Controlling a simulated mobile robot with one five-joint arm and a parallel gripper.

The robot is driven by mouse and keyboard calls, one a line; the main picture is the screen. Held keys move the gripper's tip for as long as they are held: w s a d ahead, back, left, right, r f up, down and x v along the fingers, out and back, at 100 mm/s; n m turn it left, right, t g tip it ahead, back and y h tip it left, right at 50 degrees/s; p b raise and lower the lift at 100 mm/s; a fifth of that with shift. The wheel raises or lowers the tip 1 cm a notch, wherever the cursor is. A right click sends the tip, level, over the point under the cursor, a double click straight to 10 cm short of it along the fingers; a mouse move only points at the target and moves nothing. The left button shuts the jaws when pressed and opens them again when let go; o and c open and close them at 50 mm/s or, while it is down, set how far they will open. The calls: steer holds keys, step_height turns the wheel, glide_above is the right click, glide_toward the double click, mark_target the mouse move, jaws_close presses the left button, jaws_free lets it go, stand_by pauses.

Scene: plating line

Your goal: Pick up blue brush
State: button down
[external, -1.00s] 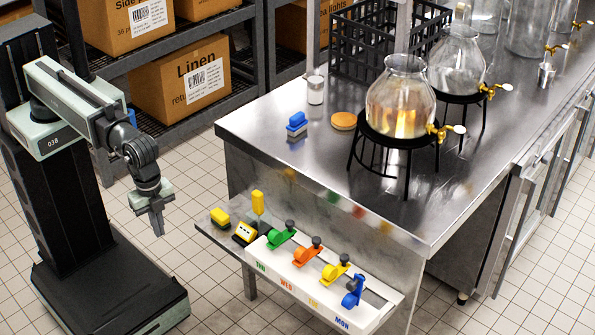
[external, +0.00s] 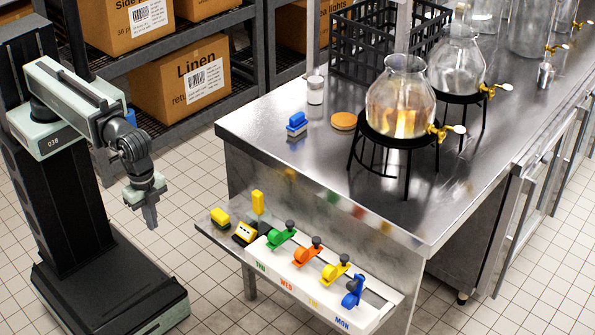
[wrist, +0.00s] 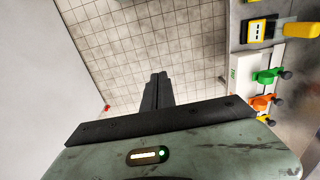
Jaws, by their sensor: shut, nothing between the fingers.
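The blue brush (external: 297,124), a blue block-like handle over a pale base, sits on the steel counter (external: 270,160) near its left edge. My gripper (external: 151,222) hangs in the air to the left of the counter, over the tiled floor, pointing down. It is shut and empty, well apart from the brush. In the wrist view my gripper's fingers (wrist: 157,82) are together above the floor tiles. The brush does not show in the wrist view.
A round orange-topped disc (external: 343,121), a small glass jar (external: 315,90) and a glass vessel on a black stand (external: 400,143) are near the brush. A low shelf carries a white rack (external: 310,285) with coloured levers and yellow items. Floor lies open below my gripper.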

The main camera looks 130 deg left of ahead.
stand_by(0.4)
steer(key=c, duration=1.1)
jaws_free()
